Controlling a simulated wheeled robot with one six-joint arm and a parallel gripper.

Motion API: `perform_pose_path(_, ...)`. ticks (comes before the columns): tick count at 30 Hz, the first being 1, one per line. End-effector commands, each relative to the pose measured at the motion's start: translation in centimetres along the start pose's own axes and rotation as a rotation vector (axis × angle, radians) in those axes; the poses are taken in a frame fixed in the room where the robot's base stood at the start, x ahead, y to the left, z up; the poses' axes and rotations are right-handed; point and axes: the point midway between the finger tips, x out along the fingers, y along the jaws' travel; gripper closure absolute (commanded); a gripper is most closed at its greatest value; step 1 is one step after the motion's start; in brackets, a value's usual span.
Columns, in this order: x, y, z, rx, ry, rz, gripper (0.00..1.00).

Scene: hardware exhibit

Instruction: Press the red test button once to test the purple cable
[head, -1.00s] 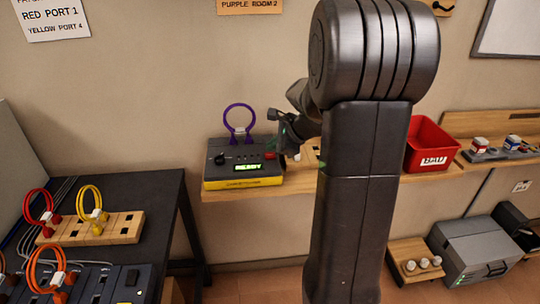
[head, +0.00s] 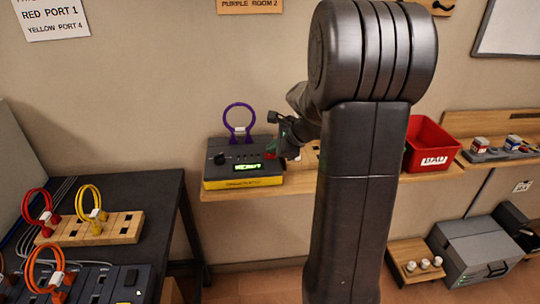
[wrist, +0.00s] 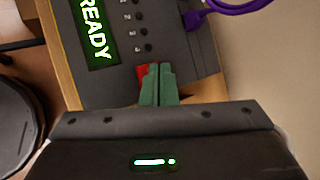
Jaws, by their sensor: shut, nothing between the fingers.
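The cable tester (head: 222,176) is a grey box with a yellow front edge on the wall shelf. The purple cable (head: 238,115) stands in a loop on its top; part of it also shows in the wrist view (wrist: 236,6). The tester's green display (wrist: 92,28) reads READY in the wrist view. The red test button (wrist: 142,71) is partly hidden behind my fingertips. My gripper (wrist: 158,70) is shut and empty, its green fingertips over or beside the button; I cannot tell whether they touch it. In the head view my gripper (head: 272,150) is at the tester's right end.
A red bin (head: 430,146) stands on the shelf right of my arm. A dark table (head: 150,192) at the left holds a wooden block (head: 122,228) with red and yellow cables. A grey case (head: 474,252) is on the floor at right.

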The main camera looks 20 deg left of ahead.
Motion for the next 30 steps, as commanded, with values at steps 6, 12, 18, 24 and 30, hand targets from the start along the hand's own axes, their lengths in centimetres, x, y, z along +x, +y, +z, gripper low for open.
perform_pose_path(6,0.23,0.17,-0.18,0.001,0.0,0.0,1.0)
perform_pose_path(12,0.41,0.3,-0.31,0.001,0.0,0.0,1.0)
perform_pose_path(18,0.48,0.36,-0.36,0.001,0.0,0.0,1.0)
perform_pose_path(24,0.45,0.35,-0.34,0.0,0.0,0.001,1.0)
perform_pose_path(30,-0.14,-0.09,0.1,0.0,0.0,0.001,1.0)
